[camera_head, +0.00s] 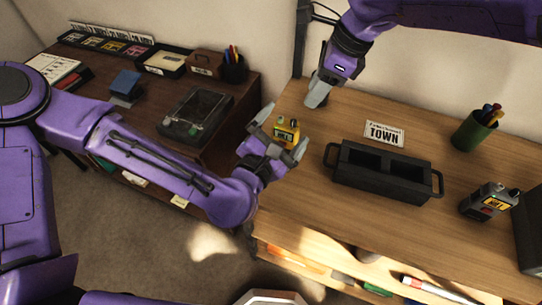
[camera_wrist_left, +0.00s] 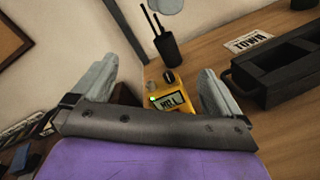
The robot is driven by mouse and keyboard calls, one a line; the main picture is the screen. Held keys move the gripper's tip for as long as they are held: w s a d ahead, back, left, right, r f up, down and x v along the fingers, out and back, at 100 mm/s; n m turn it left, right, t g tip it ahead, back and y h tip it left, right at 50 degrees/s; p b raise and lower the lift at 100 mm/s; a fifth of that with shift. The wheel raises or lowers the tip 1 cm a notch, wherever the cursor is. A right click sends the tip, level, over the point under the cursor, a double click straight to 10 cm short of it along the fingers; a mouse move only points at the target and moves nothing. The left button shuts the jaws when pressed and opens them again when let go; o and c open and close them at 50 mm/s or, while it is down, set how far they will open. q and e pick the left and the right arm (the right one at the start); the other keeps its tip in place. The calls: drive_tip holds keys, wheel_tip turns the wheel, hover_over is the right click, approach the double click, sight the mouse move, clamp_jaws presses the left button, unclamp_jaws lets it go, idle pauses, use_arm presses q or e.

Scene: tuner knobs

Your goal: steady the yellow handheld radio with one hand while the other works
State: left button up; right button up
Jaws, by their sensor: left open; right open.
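The yellow handheld radio (camera_head: 288,131) stands near the left end of the wooden desk. In the left wrist view the radio (camera_wrist_left: 168,98) shows a small screen, a green light, a grey knob and a dark knob on top. My left gripper (camera_head: 284,126) is open, with one finger on each side of the radio; a gap shows beside it in the wrist view, and contact cannot be told. Its lower part is hidden by the gripper. My right gripper (camera_head: 318,97) is open and empty, above the desk behind the radio, with its fingers pointing down.
A black two-bay holder (camera_head: 385,172) with handles stands mid-desk before a TOWN sign (camera_head: 384,133). A grey radio (camera_head: 489,202) and a green pen cup (camera_head: 474,131) are at right. A black object with thin prongs (camera_wrist_left: 164,45) stands behind the yellow radio.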

use_arm(q)
drive_tip(key=f+n, duration=0.2)
drive_tip(key=f, duration=0.1)
drive_tip(key=a+f+n+y, duration=0.1)
drive_tip(key=f+n, duration=0.1)
drive_tip(key=n, duration=0.1)
drive_tip(key=a+f+n+t, duration=0.1)
drive_tip(key=f+n, duration=0.1)
drive_tip(key=f, duration=0.1)
drive_tip(key=shift+s+a+f+n, duration=0.15)
drive_tip(key=shift+s+f+n, duration=0.15)
drive_tip(key=shift+s+f, duration=0.1)
drive_tip(key=x, duration=1)
drive_tip(key=shift+w+f, duration=0.1)
drive_tip(key=shift+w, duration=0.1)
drive_tip(key=c, duration=1.2)
drive_tip(key=shift+s, duration=0.1)
use_arm(e)
wheel_tip(320, 180, up, 3)
drive_tip(key=n+h, duration=0.4)
drive_tip(key=n, duration=2.7)
hover_over(294, 120)
drive_tip(key=shift+g, duration=0.3)
wheel_tip(294, 120, down, 12)
drive_tip(key=shift+f, duration=0.1)
